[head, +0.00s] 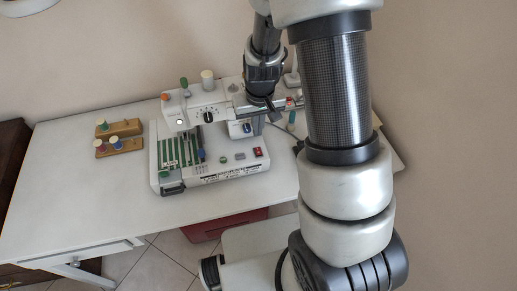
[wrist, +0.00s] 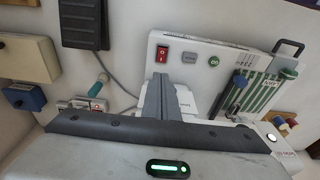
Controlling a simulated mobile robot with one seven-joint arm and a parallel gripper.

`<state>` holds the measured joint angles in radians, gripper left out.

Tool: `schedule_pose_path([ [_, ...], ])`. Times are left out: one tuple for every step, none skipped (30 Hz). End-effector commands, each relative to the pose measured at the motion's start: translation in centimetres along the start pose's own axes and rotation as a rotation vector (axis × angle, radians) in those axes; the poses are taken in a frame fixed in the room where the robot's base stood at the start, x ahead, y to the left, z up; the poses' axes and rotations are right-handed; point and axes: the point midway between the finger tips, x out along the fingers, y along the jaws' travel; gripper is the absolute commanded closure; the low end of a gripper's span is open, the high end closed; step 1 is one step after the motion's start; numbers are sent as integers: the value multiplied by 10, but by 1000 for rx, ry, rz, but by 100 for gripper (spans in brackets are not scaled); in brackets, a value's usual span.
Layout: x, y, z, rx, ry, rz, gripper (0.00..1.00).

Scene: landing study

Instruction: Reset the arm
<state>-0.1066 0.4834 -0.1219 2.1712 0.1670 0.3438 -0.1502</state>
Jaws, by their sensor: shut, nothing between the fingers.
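My gripper (head: 271,103) is shut and empty in the head view. It points down over the right side of the white bench machine (head: 222,175), and its tips look close to the machine's upper arm. I cannot tell whether they touch it. In the wrist view, the gripper's grey fingers (wrist: 160,95) are together in front of the machine's white front panel (wrist: 205,75). That panel has a red switch (wrist: 162,55) and a green button (wrist: 214,61). My arm hides the right part of the table.
The machine stands on a white table (head: 75,170). Two wooden blocks with coloured knobs, one of them here (head: 118,128), lie to its left. The table's left part is clear. A black pedal (wrist: 84,22) with a cable shows in the wrist view. A red box (head: 222,225) is below the table.

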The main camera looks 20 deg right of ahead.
Motion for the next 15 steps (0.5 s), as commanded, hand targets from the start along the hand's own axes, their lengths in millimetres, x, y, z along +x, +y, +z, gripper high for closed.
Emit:
schedule_pose_path([
  [1, 0, 0, 0, 0, 0, 100],
  [1, 0, 0, 0, 0, 0, 100],
  [1, 0, 0, 0, 0, 0, 100],
  [1, 0, 0, 0, 0, 0, 100],
  [1, 0, 0, 0, 0, 0, 100],
  [1, 0, 0, 0, 0, 0, 100],
  [1, 0, 0, 0, 0, 0, 100],
  [1, 0, 0, 0, 0, 0, 100],
  [1, 0, 0, 0, 0, 0, 100],
  [0, 0, 0, 0, 0, 0, 100],
  [0, 0, 0, 0, 1, 0, 100],
  [-4, 0, 0, 0, 3, -2, 100],
  [-8, -1, -1, 0, 6, -3, 100],
  [-14, -1, -2, 1, 11, -6, 100],
  [-25, -2, -3, 1, 21, -10, 100],
])
